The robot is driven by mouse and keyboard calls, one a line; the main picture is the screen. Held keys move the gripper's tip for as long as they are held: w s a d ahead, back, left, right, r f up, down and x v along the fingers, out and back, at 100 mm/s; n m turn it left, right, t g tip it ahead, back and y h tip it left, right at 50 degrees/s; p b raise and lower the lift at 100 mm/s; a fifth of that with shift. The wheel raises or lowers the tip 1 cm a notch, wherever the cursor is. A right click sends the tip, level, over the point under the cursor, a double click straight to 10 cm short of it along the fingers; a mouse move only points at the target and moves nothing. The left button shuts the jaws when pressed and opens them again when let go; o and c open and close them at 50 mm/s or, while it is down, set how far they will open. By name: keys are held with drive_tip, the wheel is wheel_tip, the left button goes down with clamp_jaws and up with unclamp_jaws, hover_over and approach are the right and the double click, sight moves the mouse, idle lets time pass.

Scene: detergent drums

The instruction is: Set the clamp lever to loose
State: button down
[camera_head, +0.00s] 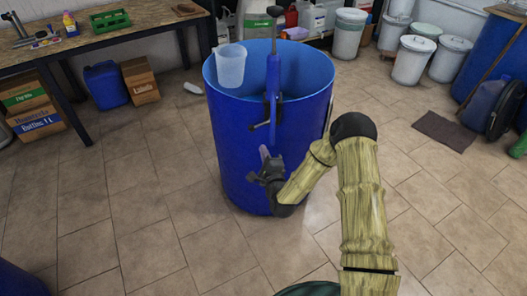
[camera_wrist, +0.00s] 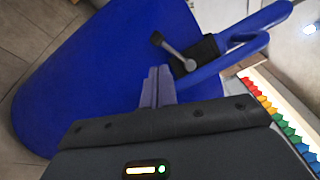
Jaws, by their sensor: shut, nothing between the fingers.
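The clamp lever (camera_wrist: 172,50) is a grey arm with a dark round knob, set on a black clamp body (camera_wrist: 194,56) in the wrist view. It shows small and dark in the camera_head view (camera_head: 260,126). The clamp sits on the blue upright tool (camera_head: 273,85), which stands at the near side of the blue drum (camera_head: 232,150). My gripper (camera_head: 265,153) is just below the lever, in front of the drum wall. In the wrist view its fingertips (camera_wrist: 158,72) are together, empty, and close to the lever. I cannot tell whether they touch it.
A translucent jug (camera_head: 230,66) stands at the drum's left rim. A workbench (camera_head: 120,34) with boxes below is at the back left. White buckets (camera_head: 413,60) and a dark mat (camera_head: 444,131) are at the right. The tiled floor around the drum is mostly clear.

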sight(261, 125)
drive_tip(key=x, duration=0.8)
drive_tip(key=shift+m+b, duration=0.3)
drive_tip(key=shift+b, duration=0.15)
